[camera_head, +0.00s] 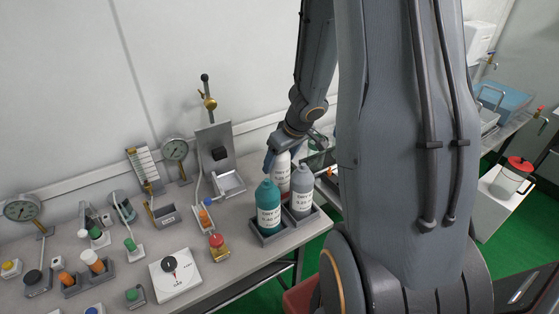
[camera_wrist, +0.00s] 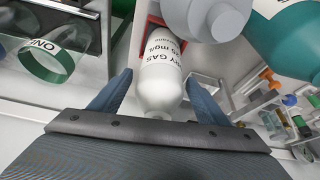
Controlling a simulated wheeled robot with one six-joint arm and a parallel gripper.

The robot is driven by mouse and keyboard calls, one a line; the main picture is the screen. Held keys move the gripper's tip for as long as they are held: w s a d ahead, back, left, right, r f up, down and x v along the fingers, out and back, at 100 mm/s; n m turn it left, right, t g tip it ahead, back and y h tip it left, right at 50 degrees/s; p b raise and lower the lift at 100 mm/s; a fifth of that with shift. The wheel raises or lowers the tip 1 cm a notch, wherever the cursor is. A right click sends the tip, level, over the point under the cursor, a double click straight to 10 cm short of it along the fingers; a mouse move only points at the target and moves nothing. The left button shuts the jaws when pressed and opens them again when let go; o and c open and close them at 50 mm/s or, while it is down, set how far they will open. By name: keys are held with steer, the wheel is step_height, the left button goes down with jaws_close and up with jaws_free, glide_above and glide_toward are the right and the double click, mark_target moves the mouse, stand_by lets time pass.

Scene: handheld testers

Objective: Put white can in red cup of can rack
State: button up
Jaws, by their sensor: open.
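The white can (camera_head: 282,172) stands at the back of the can rack (camera_head: 262,239), behind the teal can and the grey can. In the wrist view the white can (camera_wrist: 160,82) has its lower end at the red cup (camera_wrist: 152,22), and it looks to be standing in it. The teal and grey cans partly hide that area in the head view. My gripper (camera_wrist: 157,84) is open, with one finger on each side of the white can's upper end. In the head view my gripper (camera_head: 272,154) is at the can's top.
A teal can (camera_head: 268,208) and a grey can (camera_head: 301,201) stand close in front. A metal stand (camera_head: 215,150) and several gauges and testers are to the left on the table.

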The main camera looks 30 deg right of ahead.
step_height(320, 180, up, 15)
steer(key=s+a+t+h+p, duration=0.1)
steer(key=s+h+p, duration=0.15)
steer(key=p, duration=0.45)
steer(key=s+a+r+m+g+y, duration=0.1)
steer(key=s+a+r+m+g, duration=0.1)
steer(key=s+a, duration=1)
steer(key=shift+s+a+r+g+y, duration=0.15)
steer(key=shift+s+a+g+y, duration=0.2)
steer(key=shift+a+g, duration=0.6)
steer(key=shift+s+a+t, duration=0.1)
steer(key=shift+a+t, duration=0.15)
